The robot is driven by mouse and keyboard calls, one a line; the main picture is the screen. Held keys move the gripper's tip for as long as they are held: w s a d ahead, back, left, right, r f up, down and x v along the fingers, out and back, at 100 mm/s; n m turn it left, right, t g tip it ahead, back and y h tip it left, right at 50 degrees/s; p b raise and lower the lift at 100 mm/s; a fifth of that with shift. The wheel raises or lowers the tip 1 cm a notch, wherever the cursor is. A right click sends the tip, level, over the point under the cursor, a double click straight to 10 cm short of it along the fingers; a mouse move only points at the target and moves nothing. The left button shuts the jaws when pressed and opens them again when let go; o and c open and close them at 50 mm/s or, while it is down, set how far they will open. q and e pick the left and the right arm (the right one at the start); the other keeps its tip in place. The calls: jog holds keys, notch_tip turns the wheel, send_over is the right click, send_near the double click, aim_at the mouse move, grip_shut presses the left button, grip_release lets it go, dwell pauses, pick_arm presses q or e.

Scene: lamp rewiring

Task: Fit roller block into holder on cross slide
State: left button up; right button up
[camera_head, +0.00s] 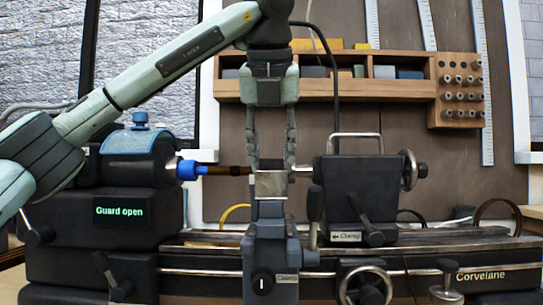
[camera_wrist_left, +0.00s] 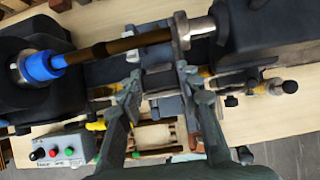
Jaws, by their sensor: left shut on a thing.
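My left gripper (camera_head: 272,168) points straight down over the cross slide and is shut on the roller block (camera_head: 270,185), a small pale metallic block between its fingertips. The holder (camera_head: 268,211) on the cross slide (camera_head: 270,262) is directly below the block. The block's lower edge shows right at the holder's top; I cannot tell whether it is seated or just above. In the left wrist view my left gripper (camera_wrist_left: 160,80) shows with its fingers on either side of the grey block area, close to the brown workpiece (camera_wrist_left: 125,43). My right gripper is not in view.
The brown workpiece runs from the blue chuck (camera_head: 188,170) to the tailstock (camera_head: 360,190), just behind the fingers. The headstock (camera_head: 120,210) display reads "Guard open". Handles and handwheels (camera_head: 364,283) surround the slide. A wooden rack (camera_head: 345,90) hangs behind.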

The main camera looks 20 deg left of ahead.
pick_arm(q)
jog(key=shift+f, duration=0.35)
jog(key=o, duration=1.2)
jog(key=v, duration=1.2)
